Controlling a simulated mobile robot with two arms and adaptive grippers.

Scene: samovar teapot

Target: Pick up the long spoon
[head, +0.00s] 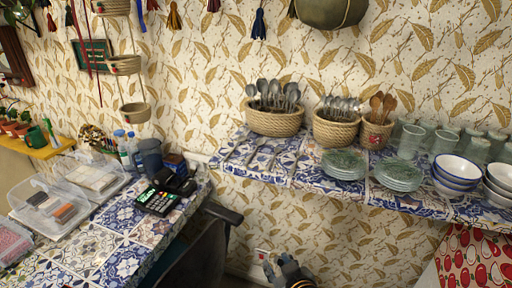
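Several long metal utensils, which look like spoons, lie in a loose row on the blue-and-white tiled shelf (305,178), left of the plates. One long spoon (235,149) lies slanted at the left end, and another (274,157) lies nearer the middle. Their exact shapes are too small to tell apart. My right gripper (277,262) is at the bottom edge, below the shelf and well apart from the spoons. Its fingers look spread, with nothing seen between them. My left gripper is not in view.
Behind the spoons stand woven baskets of upright spoons (273,121) and (338,131). Green plates (343,165), bowls (456,174) and glasses (411,140) fill the shelf's right. A dark chair (205,245) stands left of my gripper. A card terminal (157,201) sits on the left counter.

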